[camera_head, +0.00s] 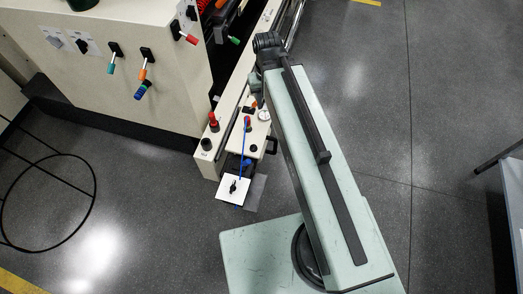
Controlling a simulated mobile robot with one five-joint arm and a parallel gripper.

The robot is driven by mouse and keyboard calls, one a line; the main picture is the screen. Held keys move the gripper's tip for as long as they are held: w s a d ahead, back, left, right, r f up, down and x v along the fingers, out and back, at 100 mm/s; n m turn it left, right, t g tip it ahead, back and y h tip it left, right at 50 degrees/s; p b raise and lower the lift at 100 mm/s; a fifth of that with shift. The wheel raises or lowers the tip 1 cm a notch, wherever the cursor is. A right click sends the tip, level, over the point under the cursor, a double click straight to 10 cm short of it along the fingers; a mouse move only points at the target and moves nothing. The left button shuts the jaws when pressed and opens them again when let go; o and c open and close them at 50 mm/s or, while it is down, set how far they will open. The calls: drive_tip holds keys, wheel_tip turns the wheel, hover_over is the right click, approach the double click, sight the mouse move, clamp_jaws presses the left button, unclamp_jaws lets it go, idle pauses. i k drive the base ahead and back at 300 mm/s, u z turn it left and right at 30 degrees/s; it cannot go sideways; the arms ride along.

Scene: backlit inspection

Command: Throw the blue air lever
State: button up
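A lever with a blue handle (139,92) sits low on the front of the cream machine cabinet (150,25), just below an orange-handled lever (142,73). Its handle hangs down and to the left. A small blue part (247,163) also shows on the low cream unit, beside a thin blue line; I cannot tell what it is. My pale green arm stretches up the middle of the picture and ends in dark joints, right of the levers and well apart from them. My gripper's fingers are not visible; the arm seems to hide them.
A green-handled lever (111,66) hangs left of the orange one, and a red-handled lever (189,38) is to the right. The low cream unit (208,165) carries a red knob (213,119). A black wire hoop (93,190) stands at left. The grey floor (160,210) between is clear.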

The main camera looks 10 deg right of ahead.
sight(247, 162)
drive_tip(key=u, duration=0.05)
drive_tip(key=k, duration=0.95)
